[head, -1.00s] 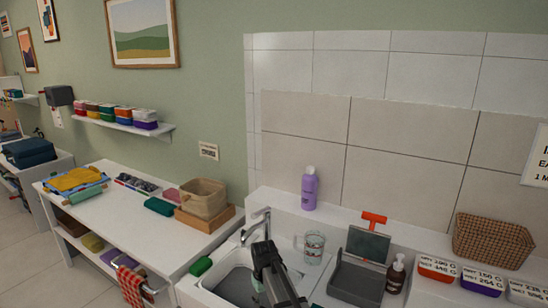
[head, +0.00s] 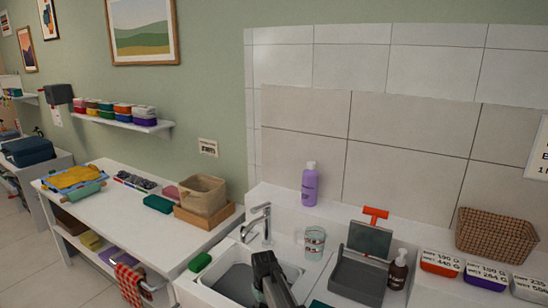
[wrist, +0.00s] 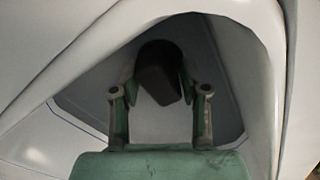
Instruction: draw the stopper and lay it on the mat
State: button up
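My gripper (wrist: 160,95) points down into the white sink basin, with one finger on each side of a dark piece (wrist: 160,78), which looks like the stopper. The piece nearly fills the gap between the fingertips; contact is too dark to tell. In the head view my wrist (head: 268,272) hangs over the basin (head: 232,280) and hides the fingers and the stopper. A dark teal flat edge (head: 320,304), possibly the mat, shows at the bottom, right of the basin.
The tap (head: 262,222) rises behind the basin. A green sponge (head: 201,262) lies on its left rim.

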aim_at(264, 306)
grip_shut()
jog(key=shift+o, duration=1)
grip_release()
jog(key=c, duration=0.4)
grip_shut()
jog(key=shift+r+p, duration=0.7)
jog(key=shift+r, duration=0.55)
jog(key=shift+r+p, duration=1.05)
jog(key=shift+r, duration=0.9)
jog(key=shift+a, duration=0.1)
